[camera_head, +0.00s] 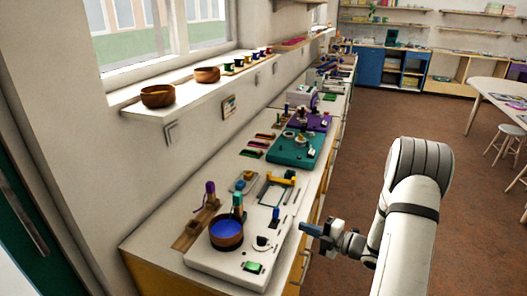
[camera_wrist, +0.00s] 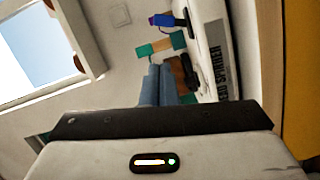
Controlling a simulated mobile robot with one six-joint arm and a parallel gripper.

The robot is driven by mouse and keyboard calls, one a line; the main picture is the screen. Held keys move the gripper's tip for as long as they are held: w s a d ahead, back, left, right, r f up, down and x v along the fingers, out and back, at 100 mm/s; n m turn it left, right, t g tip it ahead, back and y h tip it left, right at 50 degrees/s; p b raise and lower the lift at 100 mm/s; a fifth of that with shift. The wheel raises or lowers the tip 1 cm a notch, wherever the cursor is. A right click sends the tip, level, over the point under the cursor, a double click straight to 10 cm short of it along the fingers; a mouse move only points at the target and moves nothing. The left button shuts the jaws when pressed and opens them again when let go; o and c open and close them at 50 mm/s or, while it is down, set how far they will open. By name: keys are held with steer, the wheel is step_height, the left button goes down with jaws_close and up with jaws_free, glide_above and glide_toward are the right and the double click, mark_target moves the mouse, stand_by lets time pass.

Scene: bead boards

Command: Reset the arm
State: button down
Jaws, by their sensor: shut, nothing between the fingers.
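My white arm (camera_head: 408,215) reaches in from the lower right in the head view. My gripper (camera_head: 308,229) is at its end, beside the front edge of the counter, pointing left toward the white bead spinner machine. Its blue fingers (camera_wrist: 160,86) are together in the wrist view, with nothing between them. The white machine (camera_head: 205,262) carries a wooden bowl (camera_head: 227,236) with blue contents. The gripper is apart from the machine, to its right.
The counter (camera_head: 150,238) runs along the wall with a teal machine (camera_head: 290,150) and a purple one (camera_head: 318,122) farther back. A window shelf (camera_head: 150,107) holds wooden bowls. The brown floor (camera_head: 400,105) to the right is mostly open; a white table (camera_head: 490,95) and stools stand there.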

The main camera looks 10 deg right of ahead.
steer(key=s+a+r+n+g+h, duration=0.1)
steer(key=s+a+r+n+g, duration=0.6)
steer(key=n, duration=0.5)
steer(key=s+a+r+n+g+h, duration=0.25)
steer(key=s+a+n+g, duration=0.2)
steer(key=s+n, duration=0.55)
steer(key=s+d+r+n+t+h, duration=0.1)
steer(key=s+d+r+n+h, duration=0.1)
steer(key=n, duration=1)
steer(key=s+d+r+n+t+h, duration=0.2)
steer(key=s+r+n+h, duration=0.3)
steer(key=n, duration=0.7)
steer(key=shift+s+d+n+h, duration=0.4)
steer(key=shift+s+d+h, duration=0.15)
steer(key=shift+s+h, duration=0.6)
steer(key=c, duration=2.1)
jaws_free()
steer(key=shift+w, duration=0.15)
